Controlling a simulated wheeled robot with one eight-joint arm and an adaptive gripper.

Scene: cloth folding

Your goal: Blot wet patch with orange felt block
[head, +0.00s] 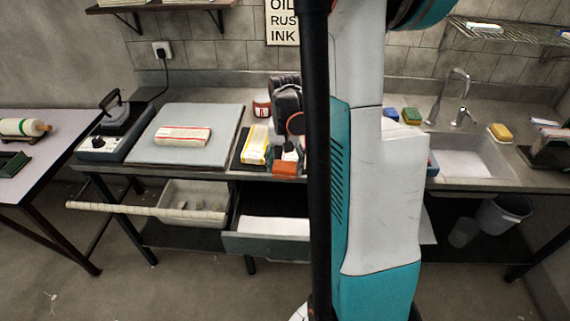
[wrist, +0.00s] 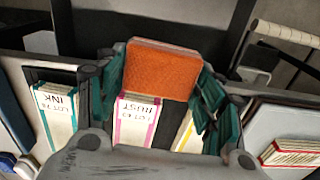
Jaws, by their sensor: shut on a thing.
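The orange felt block (wrist: 160,70) sits between the teal fingers of my gripper (wrist: 160,88) in the wrist view, and the fingers are shut on it. In the head view the block (head: 286,169) shows near the counter's front edge, below the dark gripper (head: 288,150). Whether it touches anything beneath is unclear. In the wrist view it overlaps the end of a pink-striped folded cloth marked RUST (wrist: 133,120). No wet patch can be made out. My arm hides part of the counter in the head view.
A white, red-striped folded cloth (head: 183,135) lies on a grey pad (head: 165,153), left of the gripper. A yellow-striped cloth (head: 257,145) is closer. An iron (head: 115,115) stands far left. An open drawer (head: 262,243) juts out below; a sink (head: 468,160) is right.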

